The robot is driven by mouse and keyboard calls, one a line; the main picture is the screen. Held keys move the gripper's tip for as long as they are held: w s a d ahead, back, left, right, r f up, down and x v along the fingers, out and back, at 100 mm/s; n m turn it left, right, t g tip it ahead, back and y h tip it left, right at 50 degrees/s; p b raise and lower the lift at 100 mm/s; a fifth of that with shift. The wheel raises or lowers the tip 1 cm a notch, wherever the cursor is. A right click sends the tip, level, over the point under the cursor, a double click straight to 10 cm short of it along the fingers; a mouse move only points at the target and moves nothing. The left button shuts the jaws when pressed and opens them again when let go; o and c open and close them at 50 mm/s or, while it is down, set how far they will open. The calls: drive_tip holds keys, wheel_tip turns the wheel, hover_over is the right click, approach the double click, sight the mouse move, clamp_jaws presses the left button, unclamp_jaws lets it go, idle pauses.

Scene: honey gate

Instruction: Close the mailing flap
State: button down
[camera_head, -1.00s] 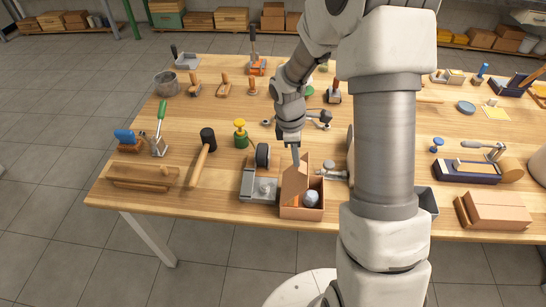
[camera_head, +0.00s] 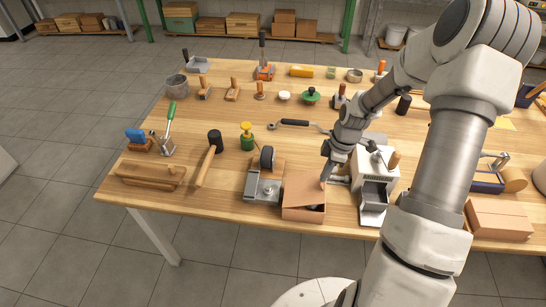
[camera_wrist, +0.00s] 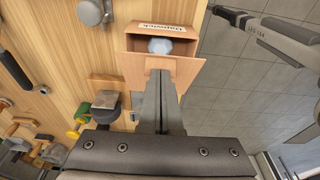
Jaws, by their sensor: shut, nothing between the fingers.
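The mailing box (camera_head: 303,214) is a small brown cardboard carton near the front edge of the table. Its flap (camera_head: 302,188) leans low over the opening, with a dark gap left at the front. A grey rounded item (camera_head: 314,207) shows in that gap. In the wrist view the flap (camera_wrist: 188,72) is tilted, and a pale blue-grey item (camera_wrist: 160,46) sits inside the box beside a printed label (camera_wrist: 163,27). My gripper (camera_head: 323,181) is shut and empty. Its fingertips (camera_wrist: 160,78) are at the flap and seem to touch it.
A grey tape dispenser (camera_head: 264,183) stands close on the left of the box. A white-and-grey machine (camera_head: 375,185) stands close on its right. Another closed carton (camera_head: 497,219) is at the right.

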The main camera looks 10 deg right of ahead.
drive_tip(key=shift+s+d+f+y, duration=0.2)
drive_tip(key=shift+d+f+y, duration=0.5)
drive_tip(key=shift+f, duration=0.25)
drive_tip(key=shift+s+d+f+b, duration=0.1)
drive_tip(key=shift+d+f+b, duration=0.25)
drive_tip(key=shift+f, duration=0.2)
drive_tip(key=shift+s+d+f+b, duration=0.1)
drive_tip(key=shift+d+f+b, duration=0.15)
drive_tip(key=shift+f, duration=0.25)
drive_tip(key=shift+s+d+f+b, duration=0.1)
drive_tip(key=shift+d+f+b, duration=0.15)
drive_tip(key=shift+f+b, duration=0.25)
drive_tip(key=shift+a+f, duration=0.1)
